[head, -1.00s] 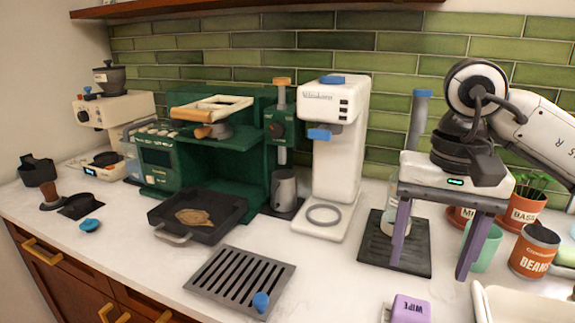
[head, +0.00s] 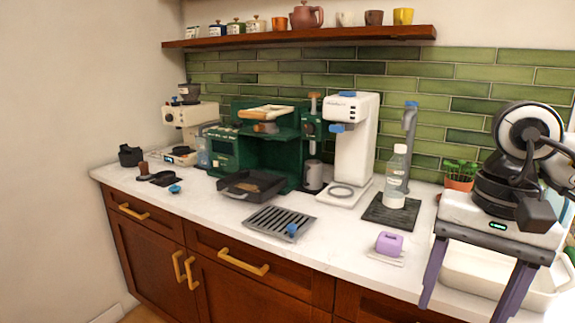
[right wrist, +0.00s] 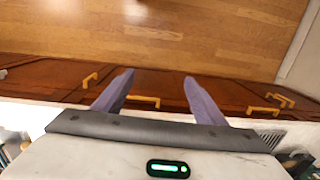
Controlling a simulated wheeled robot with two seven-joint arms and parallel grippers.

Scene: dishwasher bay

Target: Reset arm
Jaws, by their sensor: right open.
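My right gripper (head: 468,292) is at the right of the head view, over the right end of the counter and its front edge. Its two purple fingers are spread apart with nothing between them. In the right wrist view, the open fingers (right wrist: 158,92) show above the cabinet fronts and the wooden floor. My left gripper does not show in either view.
A clear bottle (head: 396,178) stands on a dark mat (head: 377,215). A purple wipe block (head: 390,243) lies near the front edge. A white basin (head: 465,266) is behind my right gripper. A slotted drip tray (head: 268,221), a white machine (head: 345,150) and a green espresso machine (head: 225,152) stand leftward.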

